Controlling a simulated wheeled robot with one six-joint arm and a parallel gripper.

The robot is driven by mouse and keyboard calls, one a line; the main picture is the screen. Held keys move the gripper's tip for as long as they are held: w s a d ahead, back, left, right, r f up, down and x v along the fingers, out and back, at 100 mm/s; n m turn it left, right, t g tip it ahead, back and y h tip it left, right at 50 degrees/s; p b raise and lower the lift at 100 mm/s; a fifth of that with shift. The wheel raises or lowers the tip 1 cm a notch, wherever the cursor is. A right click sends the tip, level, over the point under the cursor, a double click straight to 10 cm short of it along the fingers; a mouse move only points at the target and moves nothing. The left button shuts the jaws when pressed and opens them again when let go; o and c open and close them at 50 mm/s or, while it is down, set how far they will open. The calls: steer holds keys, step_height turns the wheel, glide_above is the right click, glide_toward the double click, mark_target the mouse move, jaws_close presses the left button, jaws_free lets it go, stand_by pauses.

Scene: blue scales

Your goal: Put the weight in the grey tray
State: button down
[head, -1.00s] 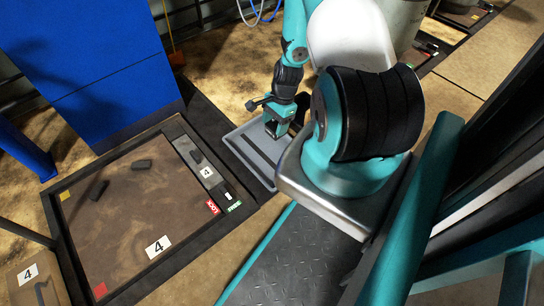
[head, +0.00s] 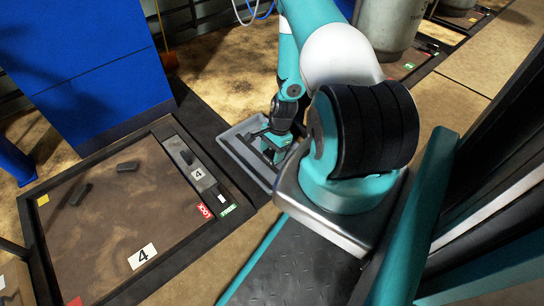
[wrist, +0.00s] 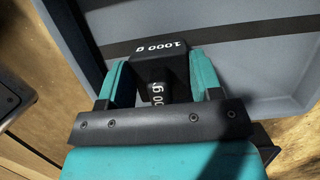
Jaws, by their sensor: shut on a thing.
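The weight (wrist: 160,62) is a black block marked 1000 g with a narrower neck. My gripper (wrist: 161,76) is shut on it, with one teal finger on each side. The grey tray (wrist: 245,80) with dark strips fills much of the wrist view behind the weight. I cannot tell whether the weight touches the tray floor. In the head view, my gripper (head: 273,150) is over the grey tray (head: 238,158), and my arm hides part of the tray. The weight cannot be made out clearly there.
A floor scale (head: 110,215) marked 4 lies left of the tray, with dark blocks (head: 80,194) on it. A blue cabinet (head: 85,60) stands behind it. A grey cylinder (head: 390,30) stands at the back. Bare floor lies in front of the scale.

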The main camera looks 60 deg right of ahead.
steer(key=shift+f, duration=0.55)
steer(key=shift+r, duration=0.15)
steer(key=shift+c, duration=1.5)
jaws_free()
